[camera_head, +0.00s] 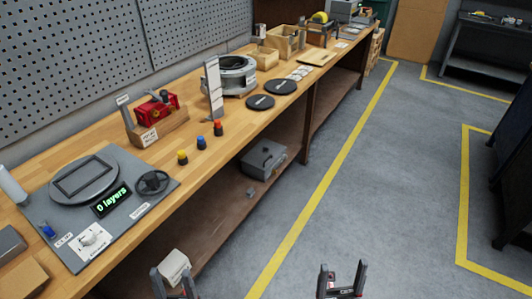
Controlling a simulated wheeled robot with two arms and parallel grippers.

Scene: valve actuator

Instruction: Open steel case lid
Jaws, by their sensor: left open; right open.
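A grey steel case (263,160) with its lid shut sits on the lower shelf under the workbench, near the picture's middle. A handle shows on its top. My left gripper (172,280) is at the bottom edge, open, with a pale box-shaped object behind or between its fingers; I cannot tell whether they touch. My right gripper (342,274) is at the bottom, right of the left one, open and empty over the floor. Both grippers are well apart from the case, nearer to me.
The wooden workbench (225,143) holds a grey panel (125,215) reading "0 layers", a red device (157,108), several coloured knobs, black discs (261,102) and a round metal housing (234,76). A bench leg (308,125) stands right of the case. The floor (390,190) is clear.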

